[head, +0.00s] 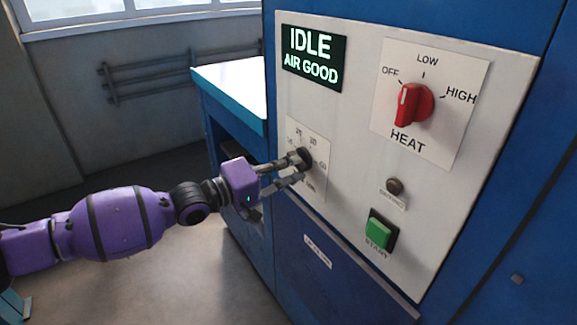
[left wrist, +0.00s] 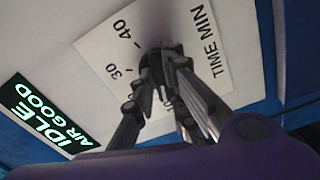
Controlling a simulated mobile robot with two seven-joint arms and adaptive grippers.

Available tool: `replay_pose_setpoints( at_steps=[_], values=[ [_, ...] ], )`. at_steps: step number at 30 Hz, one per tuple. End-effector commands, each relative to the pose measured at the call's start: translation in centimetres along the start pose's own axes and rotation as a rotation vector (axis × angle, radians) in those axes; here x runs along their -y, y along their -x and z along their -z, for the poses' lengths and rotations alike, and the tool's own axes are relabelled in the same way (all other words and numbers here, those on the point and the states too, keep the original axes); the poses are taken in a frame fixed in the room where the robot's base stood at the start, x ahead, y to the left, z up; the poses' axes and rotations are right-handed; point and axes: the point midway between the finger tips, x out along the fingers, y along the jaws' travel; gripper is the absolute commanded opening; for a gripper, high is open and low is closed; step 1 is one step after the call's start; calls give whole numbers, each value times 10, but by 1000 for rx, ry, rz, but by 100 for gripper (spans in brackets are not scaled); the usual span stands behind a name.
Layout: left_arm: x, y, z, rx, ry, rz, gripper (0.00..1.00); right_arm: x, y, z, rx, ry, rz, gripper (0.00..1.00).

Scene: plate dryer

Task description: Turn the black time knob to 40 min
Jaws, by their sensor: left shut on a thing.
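The black time knob (head: 304,157) sits on a white dial plate (head: 318,190) at the lower left of the machine's white panel. My left gripper (head: 299,167) reaches it from the left and is shut on the knob. In the left wrist view the fingers (left wrist: 165,70) close around the knob (left wrist: 152,60), covering most of it. The marks 30, 40 and TIME MIN are readable there. The knob's pointer is hidden, so its setting cannot be told. My right gripper is not in view.
The red heat knob (head: 414,105) is at the upper right, with a small dark button (head: 394,186) and a green START button (head: 380,231) below. The display (head: 314,57) reads IDLE, AIR GOOD. A blue cabinet with a white top (head: 231,87) stands behind my gripper.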

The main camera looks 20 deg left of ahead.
Motion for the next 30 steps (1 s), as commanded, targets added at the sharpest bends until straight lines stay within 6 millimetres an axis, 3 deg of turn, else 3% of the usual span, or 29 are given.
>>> replay_pose_setpoints(
  at_steps=[11, 30],
  values=[
    [-1, 0, 1, -1, -136, -1, 0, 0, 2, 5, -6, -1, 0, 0],
    [1, 0, 2, -2, -725, -1, 0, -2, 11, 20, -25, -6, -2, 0]
  ],
)
